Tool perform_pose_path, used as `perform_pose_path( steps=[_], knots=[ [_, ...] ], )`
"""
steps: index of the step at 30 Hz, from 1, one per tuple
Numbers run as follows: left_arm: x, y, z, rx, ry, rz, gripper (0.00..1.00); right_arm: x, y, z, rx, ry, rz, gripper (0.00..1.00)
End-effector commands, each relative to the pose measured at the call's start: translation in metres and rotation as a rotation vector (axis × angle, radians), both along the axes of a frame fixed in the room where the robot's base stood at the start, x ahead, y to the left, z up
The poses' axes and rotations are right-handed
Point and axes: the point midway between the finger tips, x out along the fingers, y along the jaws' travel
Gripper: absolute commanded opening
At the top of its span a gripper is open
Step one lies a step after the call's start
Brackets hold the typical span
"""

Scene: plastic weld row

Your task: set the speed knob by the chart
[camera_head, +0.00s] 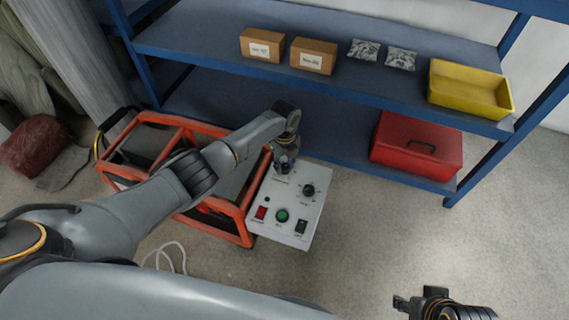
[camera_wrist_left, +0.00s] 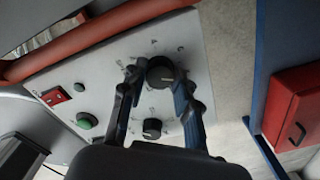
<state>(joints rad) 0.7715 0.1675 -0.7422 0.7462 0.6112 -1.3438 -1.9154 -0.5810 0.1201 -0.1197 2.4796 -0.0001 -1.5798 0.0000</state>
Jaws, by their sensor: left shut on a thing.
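A white control panel (camera_head: 270,229) on the front of an orange-framed machine carries knobs, buttons and switches. My left gripper (camera_head: 285,163) reaches down over its far left part. In the left wrist view my left gripper (camera_wrist_left: 158,82) has its fingers on either side of a black knob (camera_wrist_left: 160,70), shut on it. A light pointer mark and small scale letters show, too blurred to read. A second black knob (camera_head: 308,190) sits free beside it. My right gripper (camera_head: 408,303) is partly in view at the bottom right, its jaw opening unclear. I see no readable chart.
A blue shelf (camera_head: 215,45) behind bears two cardboard boxes, two silvery packets and a yellow bin (camera_head: 470,88). A red case (camera_head: 415,145) is below. Floor at right is clear.

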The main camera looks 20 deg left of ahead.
Motion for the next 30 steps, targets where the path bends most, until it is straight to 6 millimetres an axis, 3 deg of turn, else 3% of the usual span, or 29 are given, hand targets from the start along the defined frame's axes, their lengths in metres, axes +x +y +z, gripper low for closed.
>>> perform_pose_path(
  steps=[14,15,18,30],
  knots=[
    [-0.0004,-0.0007,0.0001,-0.002,0.001,-0.013,0.0,0.0,0.0001,-0.0001,0.0,0.0,0.0,0.4],
    [-0.0004,-0.0007,0.0001,-0.002,0.001,-0.013,0.37,0.0,0.0002,-0.0001,0.0,0.0,0.0,0.4],
    [-0.0003,-0.0007,0.0001,-0.002,0.001,-0.012,0.53,0.0,0.0002,-0.0001,0.0,0.0,0.0,0.4],
    [0.0006,-0.0002,0.006,-0.001,-0.001,-0.012,0.53,0.0016,0.0004,0.0009,0.002,-0.005,0.0,0.4]
  ],
)
